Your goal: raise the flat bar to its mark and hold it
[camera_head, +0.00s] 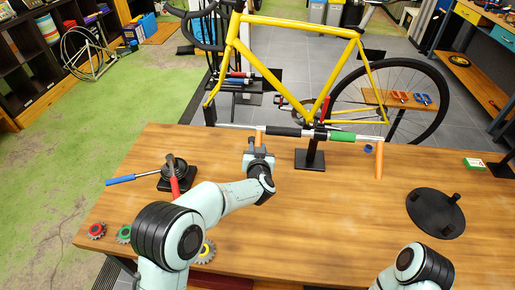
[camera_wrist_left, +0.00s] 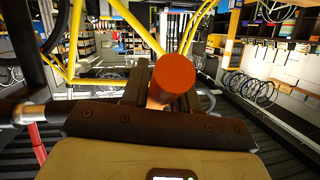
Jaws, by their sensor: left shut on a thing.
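A long bar (camera_head: 284,131) with silver, black and green sections runs left to right above the workbench, at a black stand (camera_head: 311,158). An upright orange grip (camera_head: 259,137) stands by its left part, and another orange grip (camera_head: 379,160) is at its right end. My left gripper (camera_head: 258,158) is shut on the left orange grip. In the left wrist view, the round end of this grip (camera_wrist_left: 174,74) shows between my fingers. A small red upright piece (camera_head: 324,108) stands above the bar; I cannot tell whether it is the mark. My right gripper is out of view.
A yellow bicycle (camera_head: 290,28) stands behind.

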